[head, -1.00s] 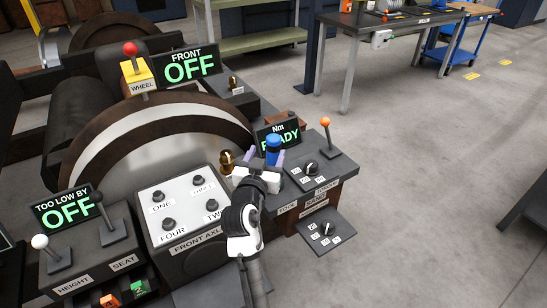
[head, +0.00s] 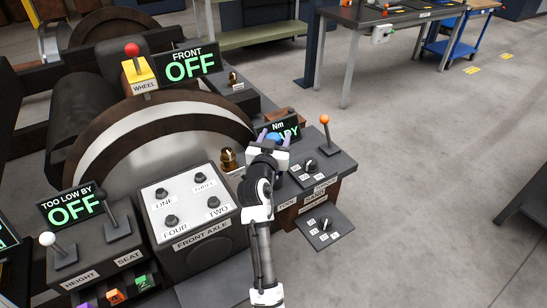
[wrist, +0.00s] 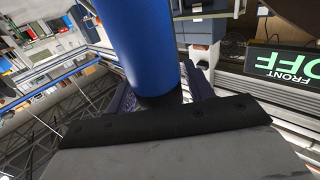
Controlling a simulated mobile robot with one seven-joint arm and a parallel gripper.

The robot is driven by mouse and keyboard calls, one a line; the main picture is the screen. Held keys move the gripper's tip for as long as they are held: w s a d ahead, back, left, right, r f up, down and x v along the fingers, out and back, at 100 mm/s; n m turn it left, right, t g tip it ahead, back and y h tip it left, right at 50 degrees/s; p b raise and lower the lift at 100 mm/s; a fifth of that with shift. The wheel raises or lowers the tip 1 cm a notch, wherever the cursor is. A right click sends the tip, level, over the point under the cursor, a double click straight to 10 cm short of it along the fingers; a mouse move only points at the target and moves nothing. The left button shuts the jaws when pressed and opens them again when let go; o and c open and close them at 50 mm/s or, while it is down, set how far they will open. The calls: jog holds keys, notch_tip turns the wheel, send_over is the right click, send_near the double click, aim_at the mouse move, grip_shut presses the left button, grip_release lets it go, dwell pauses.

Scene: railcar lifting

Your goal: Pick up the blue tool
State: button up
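The blue tool (head: 273,138) stands at the right end of the console, in front of the Nm display. In the head view my gripper hides most of it, and only its rounded blue top shows. In the wrist view the tool is a large blue cylinder (wrist: 143,45) with a dark lower part, rising close in front of the palm. My gripper (head: 275,140) is at the tool, with one purple finger on each side. It also fills the lower wrist view (wrist: 163,96). The fingers look apart, with the tool between them; I see no clear finger contact.
The Nm display (head: 291,130) is close behind my gripper. An orange-topped lever (head: 325,120) and a dial panel (head: 308,168) stand to the right. A brass piece (head: 228,159) and the front axle panel (head: 187,203) are to the left. Open floor lies farther right.

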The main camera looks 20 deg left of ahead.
jog(key=c, duration=0.9)
jog(key=shift+r, duration=0.1)
notch_tip(320, 180, up, 20)
jog(key=shift+f+b, duration=0.1)
jog(key=shift+b, duration=0.55)
